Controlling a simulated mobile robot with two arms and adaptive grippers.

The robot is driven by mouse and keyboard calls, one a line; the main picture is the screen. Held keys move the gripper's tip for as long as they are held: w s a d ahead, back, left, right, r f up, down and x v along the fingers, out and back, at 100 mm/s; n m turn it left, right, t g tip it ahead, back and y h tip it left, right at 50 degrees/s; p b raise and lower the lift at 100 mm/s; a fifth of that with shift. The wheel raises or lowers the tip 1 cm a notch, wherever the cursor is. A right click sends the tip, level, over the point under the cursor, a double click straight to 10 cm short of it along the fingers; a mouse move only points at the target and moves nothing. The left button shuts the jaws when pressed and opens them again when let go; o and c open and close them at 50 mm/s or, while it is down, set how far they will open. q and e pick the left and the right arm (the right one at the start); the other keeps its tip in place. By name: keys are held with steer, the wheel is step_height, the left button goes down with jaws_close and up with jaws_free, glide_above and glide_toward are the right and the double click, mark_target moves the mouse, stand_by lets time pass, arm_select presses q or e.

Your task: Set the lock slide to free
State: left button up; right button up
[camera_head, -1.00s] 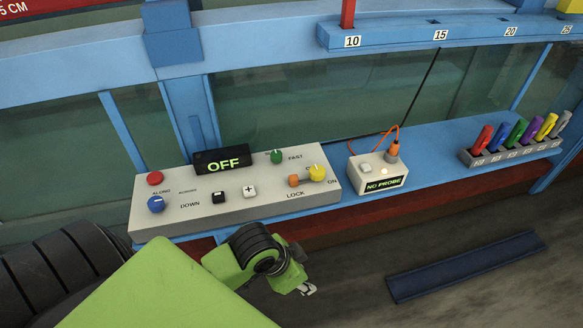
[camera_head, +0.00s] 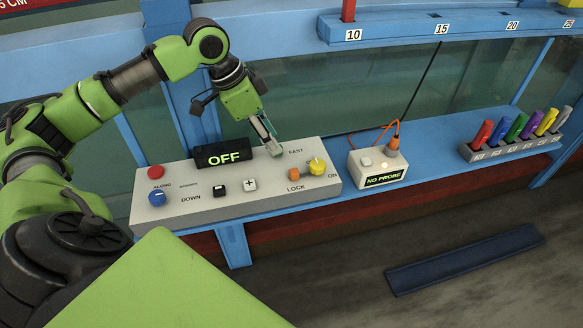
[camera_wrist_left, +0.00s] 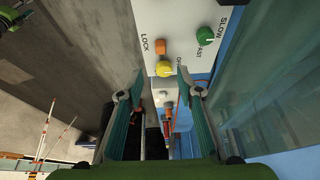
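The lock slide is a small orange block (camera_head: 294,174) on the sloping top of the light grey control panel (camera_head: 160,212), just above the LOCK label. It also shows in the left wrist view (camera_wrist_left: 160,47), between the LOCK lettering and the yellow knob (camera_wrist_left: 163,68). My left gripper (camera_head: 270,143) is above the panel's back edge, by the green knob, which it largely hides in the head view. The gripper is open and empty, its two teal-padded fingers (camera_wrist_left: 160,105) apart. It is apart from the orange block, up and left of it. My right gripper is not in view.
The panel also carries a red button (camera_head: 155,172), a blue knob (camera_head: 157,198), black and white buttons, and an OFF display (camera_head: 222,157). A probe box (camera_head: 377,171) with an orange cable stands to the right. Glass (camera_head: 320,95) rises behind the panel.

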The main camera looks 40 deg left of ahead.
mark_target(293, 171)
arm_select(q)
steer(key=p+x, duration=0.2)
steer(key=x, duration=1.1)
steer(key=shift+w+d+f+p, duration=0.1)
steer(key=shift+w+f+p, duration=0.1)
steer(key=shift+p, duration=0.1)
jaws_close()
